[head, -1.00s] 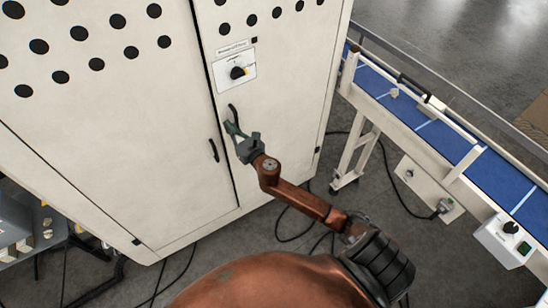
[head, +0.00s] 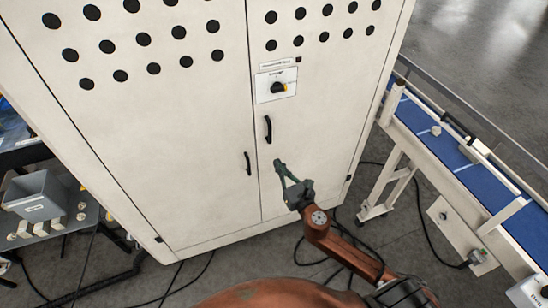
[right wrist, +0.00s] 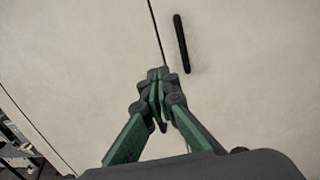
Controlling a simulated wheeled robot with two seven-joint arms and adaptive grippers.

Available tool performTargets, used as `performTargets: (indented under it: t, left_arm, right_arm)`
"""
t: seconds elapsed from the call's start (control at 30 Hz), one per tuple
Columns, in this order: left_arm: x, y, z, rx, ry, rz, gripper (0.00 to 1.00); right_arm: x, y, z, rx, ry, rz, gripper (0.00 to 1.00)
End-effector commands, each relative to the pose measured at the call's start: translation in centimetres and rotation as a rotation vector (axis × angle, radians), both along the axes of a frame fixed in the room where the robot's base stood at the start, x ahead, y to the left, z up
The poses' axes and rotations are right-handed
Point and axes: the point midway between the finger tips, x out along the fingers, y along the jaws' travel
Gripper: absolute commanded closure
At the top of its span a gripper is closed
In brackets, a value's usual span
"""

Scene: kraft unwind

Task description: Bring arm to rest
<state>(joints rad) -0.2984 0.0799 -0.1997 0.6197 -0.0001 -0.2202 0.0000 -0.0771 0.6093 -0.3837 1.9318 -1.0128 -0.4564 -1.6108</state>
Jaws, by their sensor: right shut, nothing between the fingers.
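My right gripper (head: 280,166) is in front of the white cabinet (head: 200,120), below the black handle (head: 268,129) of its right door. Its green and grey fingers are shut and empty, apart from the handle. In the right wrist view the shut fingertips (right wrist: 158,76) point toward the door seam, and the black handle (right wrist: 182,44) is to their right. Both cabinet doors appear closed. My left gripper is not in view.
A conveyor with a blue belt (head: 440,150) stands to the right. A grey bin (head: 38,194) sits on a small table at the left. Black cables (head: 350,250) lie on the floor near the cabinet. A rotary switch (head: 278,87) is on the right door.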

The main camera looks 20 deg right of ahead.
Motion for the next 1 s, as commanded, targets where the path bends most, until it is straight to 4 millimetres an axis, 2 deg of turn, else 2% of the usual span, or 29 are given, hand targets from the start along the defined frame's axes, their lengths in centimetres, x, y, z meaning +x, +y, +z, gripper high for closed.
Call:
performTargets:
  t: [0.13, 0.37, 0.47, 0.57, 0.67, 0.7, 0.77, 0.8, 0.87, 1.0]
  left_arm:
    - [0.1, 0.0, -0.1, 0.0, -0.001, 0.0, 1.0]
    - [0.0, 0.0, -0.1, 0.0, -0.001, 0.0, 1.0]
    - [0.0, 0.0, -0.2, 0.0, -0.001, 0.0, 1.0]
    - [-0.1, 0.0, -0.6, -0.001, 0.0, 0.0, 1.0]
    - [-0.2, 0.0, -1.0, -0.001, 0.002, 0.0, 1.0]
    - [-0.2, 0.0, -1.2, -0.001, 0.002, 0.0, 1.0]
    - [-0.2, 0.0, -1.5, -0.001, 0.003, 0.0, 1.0]
    - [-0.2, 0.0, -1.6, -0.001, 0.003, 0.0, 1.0]
    - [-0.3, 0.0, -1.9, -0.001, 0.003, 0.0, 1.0]
    - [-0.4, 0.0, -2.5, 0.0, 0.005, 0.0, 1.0]
  right_arm:
    - [-1.1, 0.0, 0.0, 0.001, 0.0, 0.0, 1.0]
    - [-1.2, 0.1, 0.0, 0.002, 0.001, 0.001, 1.0]
    - [-1.0, -0.4, -1.4, 0.032, 0.023, -0.009, 1.0]
    - [-0.7, -1.8, -5.1, 0.127, 0.086, -0.04, 1.0]
    - [-0.6, -4.0, -11.3, 0.287, 0.182, -0.101, 1.0]
    - [-0.8, -4.9, -14.2, 0.364, 0.224, -0.132, 1.0]
    - [-1.4, -6.3, -18.4, 0.479, 0.283, -0.185, 1.0]
    - [-1.9, -7.1, -21.2, 0.556, 0.319, -0.222, 1.0]
    - [-3.0, -8.2, -25.3, 0.671, 0.37, -0.282, 1.0]
    - [-6.6, -10.4, -34.7, 0.935, 0.47, -0.445, 1.0]
